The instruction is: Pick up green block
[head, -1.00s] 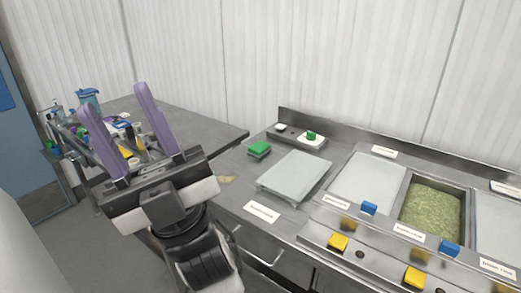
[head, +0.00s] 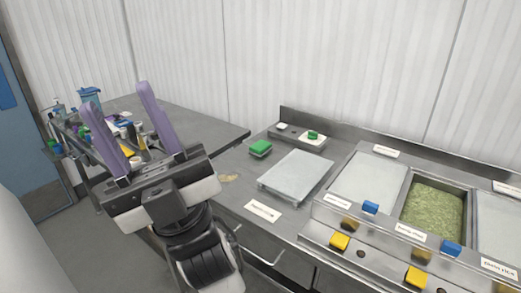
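A green block (head: 261,147) lies on the steel counter, left of the flat grey scale plate. A smaller green piece (head: 313,134) sits on a white holder behind the scale; I cannot tell whether it is a block too. My gripper (head: 126,107) has two purple fingers pointing up, spread wide apart with nothing between them. It is at the left of the head view, left of the green block and apart from it.
A flat grey scale plate (head: 297,175) stands on the counter (head: 226,195). Bins with a green filling (head: 433,212) and yellow and blue blocks are at the right. A cluttered cart of bottles stands far left. The back table (head: 205,122) has bare room.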

